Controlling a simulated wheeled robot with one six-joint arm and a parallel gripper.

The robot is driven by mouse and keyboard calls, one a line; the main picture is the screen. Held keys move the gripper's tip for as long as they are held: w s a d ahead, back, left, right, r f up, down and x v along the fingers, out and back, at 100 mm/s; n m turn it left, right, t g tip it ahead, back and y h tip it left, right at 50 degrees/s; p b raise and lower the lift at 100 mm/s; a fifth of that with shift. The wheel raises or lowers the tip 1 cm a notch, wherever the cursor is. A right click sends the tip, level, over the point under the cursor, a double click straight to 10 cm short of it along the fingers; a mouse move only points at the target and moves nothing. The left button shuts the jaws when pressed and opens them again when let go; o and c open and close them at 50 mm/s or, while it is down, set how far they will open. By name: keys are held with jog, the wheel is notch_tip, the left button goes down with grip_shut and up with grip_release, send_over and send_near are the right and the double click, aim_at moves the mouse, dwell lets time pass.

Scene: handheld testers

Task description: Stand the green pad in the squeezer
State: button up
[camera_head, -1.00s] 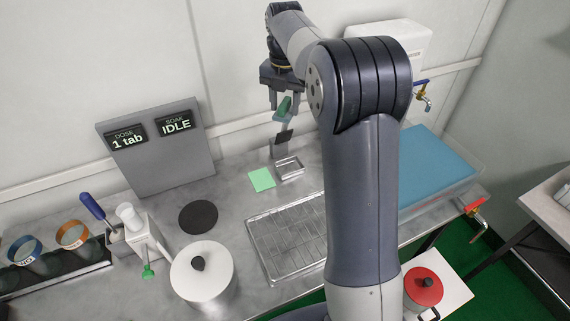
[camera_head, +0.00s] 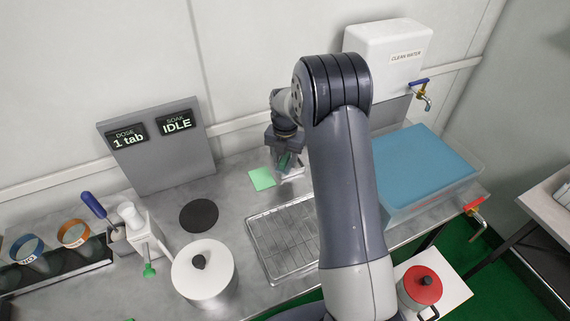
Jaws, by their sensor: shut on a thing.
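My gripper (camera_head: 287,163) points down at the back of the counter and is shut on a dark green pad (camera_head: 284,160), mostly hidden between the fingers. It is low over a small metal tray (camera_head: 296,175), which looks like the squeezer. The gripper and arm hide most of this tray and its upright dark plate. I cannot tell whether the pad touches it. A flat light green square (camera_head: 262,179) lies on the counter just left of it.
A wire drying rack (camera_head: 283,240) is in front, with a white-lidded pot (camera_head: 203,270) and black disc (camera_head: 199,216) to its left. A grey display panel (camera_head: 160,150) stands behind. A blue-filled basin (camera_head: 425,170) is right of my arm. A white water tank (camera_head: 388,60) stands behind.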

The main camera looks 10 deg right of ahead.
aim_at(285, 164)
jog(key=shift+f, duration=1.6)
jog(key=shift+f, duration=0.1)
jog(key=o, duration=1)
notch_tip(285, 164, up, 12)
jog(key=shift+r, duration=0.15)
